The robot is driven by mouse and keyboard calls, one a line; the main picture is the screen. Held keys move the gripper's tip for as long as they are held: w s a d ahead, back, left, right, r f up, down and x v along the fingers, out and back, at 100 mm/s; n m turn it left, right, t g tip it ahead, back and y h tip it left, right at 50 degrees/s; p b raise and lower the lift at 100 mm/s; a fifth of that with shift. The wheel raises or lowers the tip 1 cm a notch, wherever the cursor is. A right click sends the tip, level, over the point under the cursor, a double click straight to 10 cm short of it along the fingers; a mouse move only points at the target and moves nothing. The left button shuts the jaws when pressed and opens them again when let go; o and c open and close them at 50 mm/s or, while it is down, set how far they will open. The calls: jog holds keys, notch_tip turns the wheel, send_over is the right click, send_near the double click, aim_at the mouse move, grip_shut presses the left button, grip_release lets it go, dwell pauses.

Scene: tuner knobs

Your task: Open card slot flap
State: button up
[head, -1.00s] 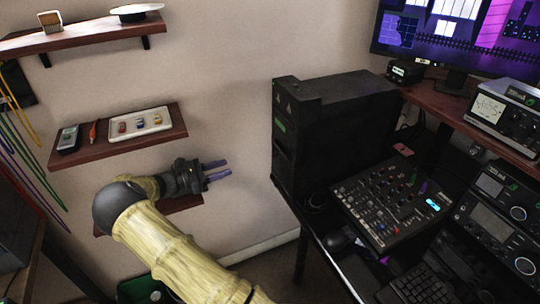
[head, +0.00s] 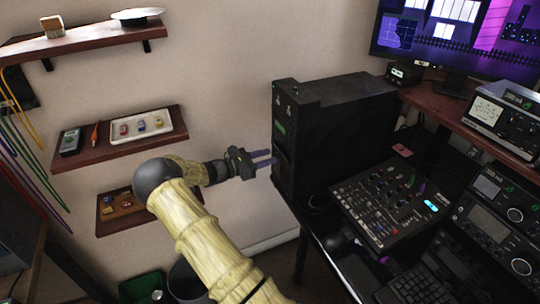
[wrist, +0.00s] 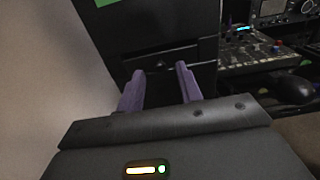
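A black tower case (head: 340,135) stands on the desk, its narrow front face turned left toward my arm. I cannot tell which panel is the card slot flap, or whether the fingertips touch the case.
A mixer (head: 390,203) with knobs sits right of the case, with a mouse (wrist: 292,88) beside it. Wall shelves hang at left, the middle one (head: 118,152) holding a white tray. Open floor and a bin lie below my arm.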

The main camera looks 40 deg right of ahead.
jog(key=shift+x, duration=0.9)
grip_shut()
